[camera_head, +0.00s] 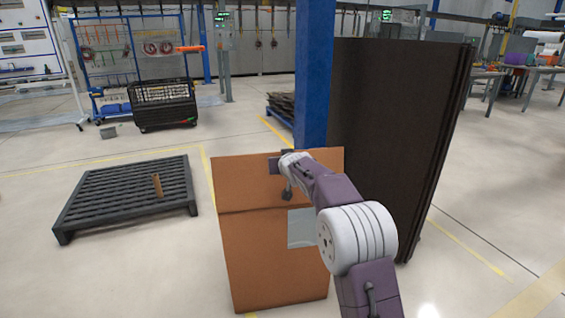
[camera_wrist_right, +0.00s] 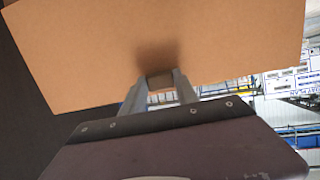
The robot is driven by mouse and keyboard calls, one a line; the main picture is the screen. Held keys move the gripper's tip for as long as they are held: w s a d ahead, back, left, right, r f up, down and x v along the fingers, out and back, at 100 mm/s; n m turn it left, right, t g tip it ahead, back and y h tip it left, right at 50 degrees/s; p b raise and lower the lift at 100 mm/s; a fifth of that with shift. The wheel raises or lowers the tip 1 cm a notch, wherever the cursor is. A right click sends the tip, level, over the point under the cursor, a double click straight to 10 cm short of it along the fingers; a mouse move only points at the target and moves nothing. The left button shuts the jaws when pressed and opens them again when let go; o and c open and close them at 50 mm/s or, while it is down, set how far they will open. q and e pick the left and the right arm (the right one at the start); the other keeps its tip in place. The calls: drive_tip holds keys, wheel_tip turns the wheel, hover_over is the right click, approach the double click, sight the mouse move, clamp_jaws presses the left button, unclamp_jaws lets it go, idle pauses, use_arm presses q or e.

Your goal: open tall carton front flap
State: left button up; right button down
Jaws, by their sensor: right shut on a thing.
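The tall brown carton (camera_head: 275,260) stands on the floor in front of me, with a pale label (camera_head: 301,229) on its near face. A cardboard flap (camera_head: 238,185) forms its upper part. My right arm reaches over the carton, and my right gripper (camera_head: 277,166) is at the flap's upper area. In the right wrist view, the gripper (camera_wrist_right: 160,84) is shut on the edge of a flat tan flap (camera_wrist_right: 200,45), which spreads beyond the fingertips. The wrist and forearm hide part of the carton's right side. My left gripper is not in view.
A blue post (camera_head: 314,75) rises right behind the carton. Tall dark panels (camera_head: 395,130) stand close on the right. A dark pallet (camera_head: 120,195) lies on the left with a small brown piece on it. The floor between pallet and carton is clear.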

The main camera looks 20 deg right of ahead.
drive_tip(key=shift+a+f, duration=0.1)
drive_tip(key=shift+f, duration=0.5)
drive_tip(key=c, duration=1.3)
unclamp_jaws()
drive_tip(key=o, duration=0.4)
drive_tip(key=shift+f, duration=0.1)
drive_tip(key=v, duration=0.6)
drive_tip(key=b+v, duration=0.1)
drive_tip(key=v, duration=0.2)
drive_tip(key=shift+r, duration=0.35)
drive_tip(key=shift+w, duration=0.1)
